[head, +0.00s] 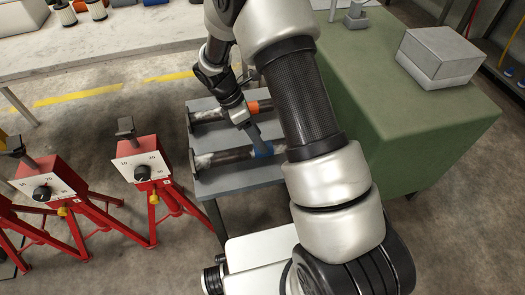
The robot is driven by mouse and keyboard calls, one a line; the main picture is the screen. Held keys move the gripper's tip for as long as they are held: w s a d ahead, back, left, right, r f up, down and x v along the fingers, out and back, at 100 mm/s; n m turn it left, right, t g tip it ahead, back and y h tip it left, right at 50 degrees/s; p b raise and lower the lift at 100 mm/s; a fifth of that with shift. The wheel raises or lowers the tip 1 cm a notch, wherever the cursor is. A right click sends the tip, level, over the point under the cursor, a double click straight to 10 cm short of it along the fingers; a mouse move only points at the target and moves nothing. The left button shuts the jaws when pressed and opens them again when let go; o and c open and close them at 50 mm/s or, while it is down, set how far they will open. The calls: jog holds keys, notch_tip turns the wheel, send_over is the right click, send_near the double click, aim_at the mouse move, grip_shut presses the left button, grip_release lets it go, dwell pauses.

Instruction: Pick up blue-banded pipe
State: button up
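The blue-banded pipe (230,157) lies across the front part of a grey stand (245,179). It is a dark metal pipe with a dark flange at its left end and a blue band near its right part. My arm hides its right end. My gripper (261,148) reaches down from above, with its fingers at or just over the blue band. From this view I cannot tell whether the fingers touch the pipe, or how far apart they are.
An orange-banded pipe (212,115) lies parallel behind it on the stand, close to my gripper. Red tripod stands with dials (143,166) stand at left. A green cabinet (425,110) with a grey box (440,57) is at right. A pale table (120,38) is at back left.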

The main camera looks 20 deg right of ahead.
jog(key=shift+a+b+x, duration=0.25)
jog(key=shift+b+x, duration=0.2)
jog(key=shift+x, duration=0.9)
jog(key=shift+a+b+x, duration=0.2)
jog(key=shift+b+x, duration=0.2)
jog(key=shift+x, duration=1)
jog(key=shift+s+f, duration=0.1)
jog(key=shift+s, duration=0.05)
jog(key=shift+c, duration=0.3)
grip_shut()
